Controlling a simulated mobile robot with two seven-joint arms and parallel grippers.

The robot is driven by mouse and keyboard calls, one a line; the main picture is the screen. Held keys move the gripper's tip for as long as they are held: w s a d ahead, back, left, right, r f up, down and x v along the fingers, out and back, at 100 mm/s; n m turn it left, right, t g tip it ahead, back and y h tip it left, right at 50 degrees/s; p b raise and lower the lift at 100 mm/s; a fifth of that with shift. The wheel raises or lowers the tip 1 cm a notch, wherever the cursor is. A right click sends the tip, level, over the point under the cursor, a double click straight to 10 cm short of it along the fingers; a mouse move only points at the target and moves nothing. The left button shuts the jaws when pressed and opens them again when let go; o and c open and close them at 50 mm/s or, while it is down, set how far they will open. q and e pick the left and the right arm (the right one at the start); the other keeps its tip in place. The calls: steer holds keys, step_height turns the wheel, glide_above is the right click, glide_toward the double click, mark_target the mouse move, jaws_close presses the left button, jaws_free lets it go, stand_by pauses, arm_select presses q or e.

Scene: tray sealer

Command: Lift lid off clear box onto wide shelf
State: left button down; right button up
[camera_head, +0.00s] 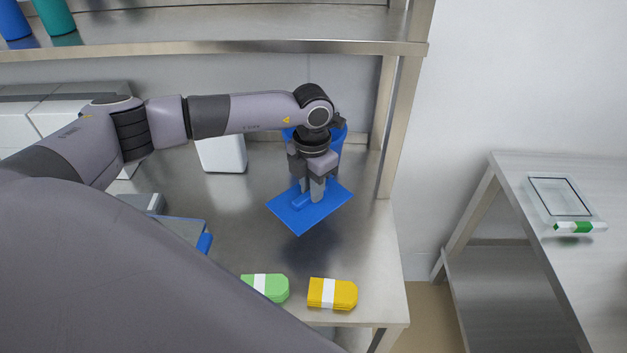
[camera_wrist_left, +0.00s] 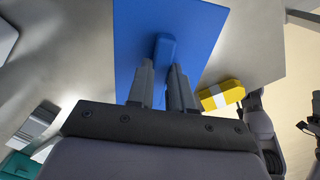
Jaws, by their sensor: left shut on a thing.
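A flat blue lid (camera_head: 318,213) with a raised blue handle (camera_head: 302,201) is over the right part of the steel table. My left gripper (camera_head: 316,192) points down and is shut on the handle; the handle (camera_wrist_left: 164,47) shows at its fingertips in the left wrist view. The lid appears held above the tabletop, with a soft shadow below. A steel shelf (camera_head: 230,47) runs above the table at the back. Grey parts at the right edge of the left wrist view look like my right arm; its jaw state is unclear.
A green pack (camera_head: 265,287) and a yellow pack (camera_head: 333,293) lie near the front edge. A blue container (camera_head: 340,135) stands behind my gripper, a white container (camera_head: 222,154) to its left. Cups (camera_head: 55,16) stand on the shelf. A side table (camera_head: 585,190) is right.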

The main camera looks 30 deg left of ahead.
mark_target(313, 206)
arm_select(q)
steer(key=shift+f, duration=0.15)
step_height(313, 206, down, 6)
steer(key=b, duration=0.4)
steer(key=shift+b, duration=0.4)
steer(key=shift+f, duration=0.35)
steer(key=shift+f+b, duration=0.3)
steer(key=shift+b, duration=0.1)
steer(key=shift+f, duration=0.2)
stand_by(0.4)
